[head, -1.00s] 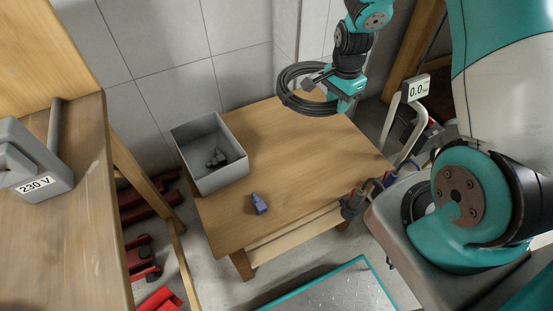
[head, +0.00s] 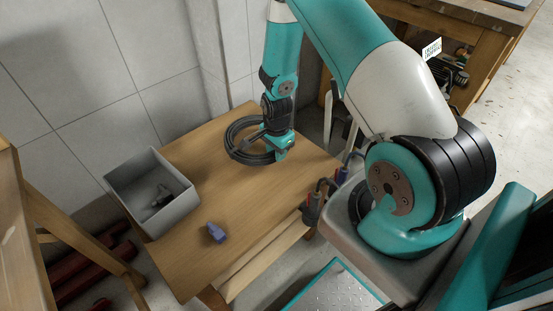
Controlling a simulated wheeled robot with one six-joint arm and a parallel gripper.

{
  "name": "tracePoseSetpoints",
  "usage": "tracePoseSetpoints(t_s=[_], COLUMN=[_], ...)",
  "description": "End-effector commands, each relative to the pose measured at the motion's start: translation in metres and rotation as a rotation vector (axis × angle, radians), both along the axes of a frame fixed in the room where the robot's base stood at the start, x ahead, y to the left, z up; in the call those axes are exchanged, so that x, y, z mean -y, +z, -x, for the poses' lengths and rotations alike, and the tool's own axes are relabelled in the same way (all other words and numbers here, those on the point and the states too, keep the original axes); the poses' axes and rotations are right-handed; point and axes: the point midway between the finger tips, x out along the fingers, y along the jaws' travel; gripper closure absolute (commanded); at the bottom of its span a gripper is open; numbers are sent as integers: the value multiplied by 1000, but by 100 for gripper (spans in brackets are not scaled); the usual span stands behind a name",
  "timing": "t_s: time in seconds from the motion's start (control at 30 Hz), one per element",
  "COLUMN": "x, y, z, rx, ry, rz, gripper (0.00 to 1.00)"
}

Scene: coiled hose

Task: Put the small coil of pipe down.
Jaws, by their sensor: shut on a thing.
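The small coil of pipe (head: 236,153) is a dark grey ring of several loops at the back of the wooden table (head: 215,190). My gripper (head: 258,144) is shut on the right side of the coil and points down at it. The coil lies roughly flat, at or just above the tabletop; I cannot tell whether it touches the wood. My gripper's body hides part of the coil's right side.
A grey open box (head: 152,192) with dark pieces inside stands at the table's left. A blue-violet object (head: 216,232) lies near the front edge. The table between box and coil is clear. Red-and-black clamp-like things (head: 312,205) are at the right front edge.

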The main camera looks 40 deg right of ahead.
Motion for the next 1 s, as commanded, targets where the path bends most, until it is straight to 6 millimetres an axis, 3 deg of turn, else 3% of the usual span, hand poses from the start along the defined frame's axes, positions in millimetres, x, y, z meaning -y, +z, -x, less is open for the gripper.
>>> tracePoseSetpoints(t_s=[0.2, 0.57, 0.6, 0.7, 1.0], x=[0, 0, 0, 0, 0], y=[-32, -36, -35, -35, -31], z=[0, 0, 0, 0, 0], rx=[-1, 0, -1, -1, -1], ry=[0, 0, 0, 0, 0], rz=[-1, 0, 0, 0, 0], gripper=[100, 100, 65, 46, 46])
